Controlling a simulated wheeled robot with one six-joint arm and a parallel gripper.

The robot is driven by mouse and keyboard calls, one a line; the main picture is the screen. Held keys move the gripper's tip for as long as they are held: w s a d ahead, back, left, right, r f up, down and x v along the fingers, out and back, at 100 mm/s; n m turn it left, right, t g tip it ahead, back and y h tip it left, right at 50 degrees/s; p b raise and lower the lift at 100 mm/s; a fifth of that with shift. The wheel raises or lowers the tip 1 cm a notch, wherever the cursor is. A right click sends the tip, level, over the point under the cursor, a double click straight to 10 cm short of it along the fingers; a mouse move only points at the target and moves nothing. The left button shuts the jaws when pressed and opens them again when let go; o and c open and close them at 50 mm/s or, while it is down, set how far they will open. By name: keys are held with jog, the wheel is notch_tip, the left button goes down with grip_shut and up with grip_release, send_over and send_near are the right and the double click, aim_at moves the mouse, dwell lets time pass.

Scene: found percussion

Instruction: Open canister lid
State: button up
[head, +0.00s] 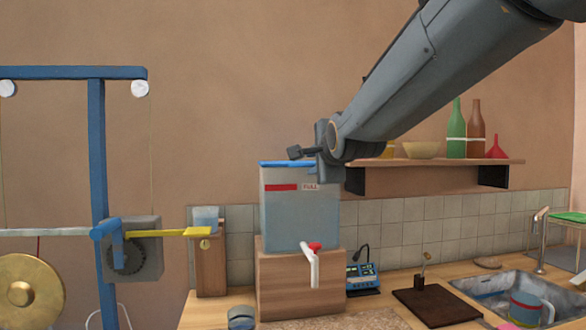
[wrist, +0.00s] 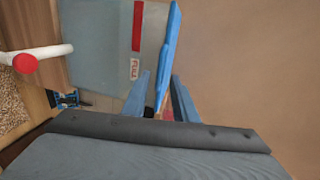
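The canister (head: 300,218) is a translucent grey-blue box with a red band and a "FULL" label, standing upright on a wooden block. Its flat blue lid (head: 280,164) lies level on top and looks shut. In the wrist view the canister (wrist: 98,35) is turned sideways, with the lid (wrist: 170,45) as a blue strip along its right side. My gripper (head: 322,168) is at the lid's right end in the head view. In the wrist view its blue fingers (wrist: 160,77) are apart, on either side of the lid's near end. Whether they touch it is unclear.
A white spout with a red tap (head: 313,262) projects from the canister's front. The wooden block (head: 275,280) stands on the counter. A shelf (head: 430,162) with bottles and a bowl is behind at right. A blue frame (head: 97,170) with a gong (head: 30,290) is left.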

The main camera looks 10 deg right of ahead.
aim_at(309, 166)
jog(key=shift+p+x, duration=0.4)
jog(key=shift+x, duration=2.35)
jog(key=shift+f, duration=0.1)
jog(key=shift+f, duration=0.15)
grip_shut()
